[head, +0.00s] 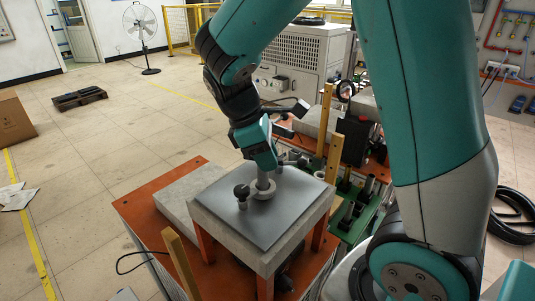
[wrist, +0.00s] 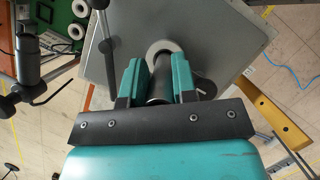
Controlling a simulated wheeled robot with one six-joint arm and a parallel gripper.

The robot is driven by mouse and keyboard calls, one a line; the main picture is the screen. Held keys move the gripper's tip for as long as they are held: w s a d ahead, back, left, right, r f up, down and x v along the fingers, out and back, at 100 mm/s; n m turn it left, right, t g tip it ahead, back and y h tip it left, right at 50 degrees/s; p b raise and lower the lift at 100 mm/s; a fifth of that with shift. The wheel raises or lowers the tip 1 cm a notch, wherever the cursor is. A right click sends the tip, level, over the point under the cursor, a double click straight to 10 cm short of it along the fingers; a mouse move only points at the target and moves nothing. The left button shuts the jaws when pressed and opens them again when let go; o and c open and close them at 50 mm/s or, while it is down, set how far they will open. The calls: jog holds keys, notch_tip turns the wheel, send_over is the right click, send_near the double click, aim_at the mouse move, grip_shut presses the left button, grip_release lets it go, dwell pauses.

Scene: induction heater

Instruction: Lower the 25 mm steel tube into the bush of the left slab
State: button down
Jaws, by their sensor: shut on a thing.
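The grey slab (head: 222,215) stands on orange legs in the middle of the head view, and its flat top also fills much of the wrist view (wrist: 215,30). A pale ring-shaped bush (head: 264,194) sits on it and shows in the wrist view (wrist: 163,44). My gripper (head: 266,166) is shut on the steel tube (head: 263,181), its two teal fingers (wrist: 158,88) on either side of the tube. The tube stands roughly upright, with its lower end at the bush ring. I cannot tell how deep it is in the bush, or whether it touches the ring.
A black-knobbed post (head: 242,192) stands on the slab close to the left of the tube. A green rack (head: 345,222) with several short tubes is to the right. An upright wooden bar (head: 324,120) and a grey cabinet (head: 300,60) stand behind. Open floor lies left.

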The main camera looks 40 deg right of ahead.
aim_at(267, 188)
jog(key=shift+f+b, duration=1.15)
jog(key=shift+f, duration=0.95)
jog(key=c, duration=0.8)
grip_release()
jog(key=p+v, duration=0.4)
jog(key=v, duration=1.3)
jog(key=shift+r, duration=0.3)
